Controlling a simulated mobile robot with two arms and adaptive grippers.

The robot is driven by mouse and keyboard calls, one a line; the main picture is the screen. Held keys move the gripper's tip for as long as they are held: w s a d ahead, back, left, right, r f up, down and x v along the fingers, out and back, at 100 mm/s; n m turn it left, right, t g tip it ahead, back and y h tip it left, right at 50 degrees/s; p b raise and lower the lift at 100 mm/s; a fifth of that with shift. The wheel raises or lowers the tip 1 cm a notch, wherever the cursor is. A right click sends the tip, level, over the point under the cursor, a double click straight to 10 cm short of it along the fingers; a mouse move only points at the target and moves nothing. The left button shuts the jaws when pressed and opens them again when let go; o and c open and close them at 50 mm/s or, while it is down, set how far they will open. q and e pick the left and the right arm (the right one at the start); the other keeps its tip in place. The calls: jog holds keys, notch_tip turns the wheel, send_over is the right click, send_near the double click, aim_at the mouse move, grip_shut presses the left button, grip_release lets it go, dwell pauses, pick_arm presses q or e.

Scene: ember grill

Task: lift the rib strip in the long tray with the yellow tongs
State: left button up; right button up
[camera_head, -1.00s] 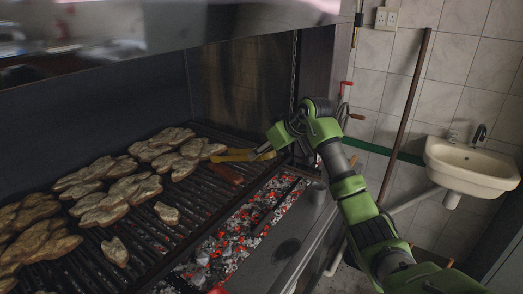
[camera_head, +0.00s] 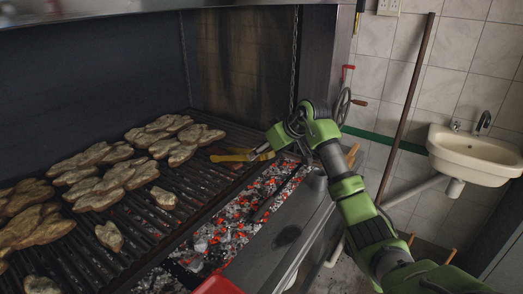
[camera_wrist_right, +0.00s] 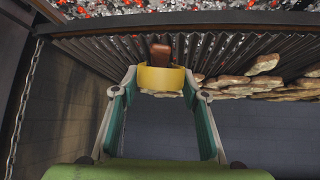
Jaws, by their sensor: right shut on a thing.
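Yellow tongs (camera_head: 233,156) are held in my right gripper (camera_head: 268,148), low over the right end of the grill in the head view. In the right wrist view the yellow tongs (camera_wrist_right: 162,77) sit between the fingertips of my right gripper (camera_wrist_right: 162,88). Just beyond them is a reddish-brown piece (camera_wrist_right: 161,51) on the grate. It may be the rib strip; I cannot tell whether the tongs touch it. In the head view the tongs mostly hide that spot. I make out no long tray. My left gripper is not in view.
Several meat pieces (camera_head: 110,185) lie on the grate (camera_head: 180,222) left of the tongs. Glowing coals (camera_head: 225,240) lie in front. A red object (camera_head: 217,286) shows at the bottom edge. A chain (camera_head: 295,60) hangs behind the gripper; a sink (camera_head: 475,153) is at right.

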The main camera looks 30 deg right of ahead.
grip_shut()
jog(key=shift+r, duration=0.1)
notch_tip(320, 180, up, 11)
jog(key=p, duration=1)
